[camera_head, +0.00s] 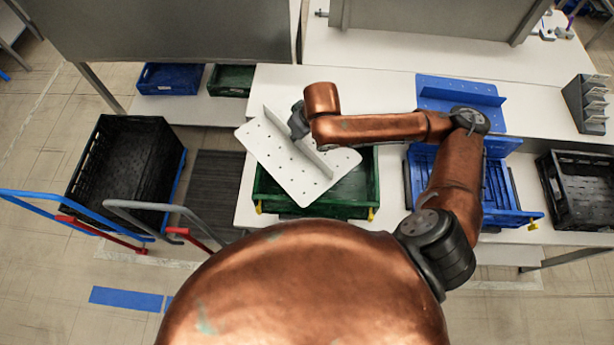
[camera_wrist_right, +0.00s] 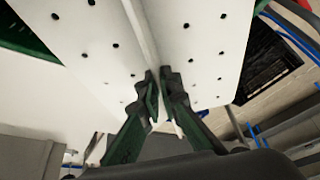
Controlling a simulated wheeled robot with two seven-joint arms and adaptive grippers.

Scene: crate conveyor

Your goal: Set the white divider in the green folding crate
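The white divider (camera_head: 277,159), a perforated plate with an upright rib, is above the green folding crate (camera_head: 318,208) on the table. It is tilted and turned across the crate, sticking out past the crate's left side. My right gripper (camera_head: 299,122) is at the rib from above. In the right wrist view the fingers (camera_wrist_right: 162,97) are closed on the rib of the divider (camera_wrist_right: 195,45), with plate on both sides. The divider hides much of the crate's inside. My left gripper is not in view.
A blue crate (camera_head: 505,214) with a blue divider (camera_head: 460,88) behind it stands to the right. A black crate (camera_head: 580,205) is at the far right. Another black crate (camera_head: 125,165) sits on a cart at left. Grey bins (camera_head: 587,104) stand at the back right.

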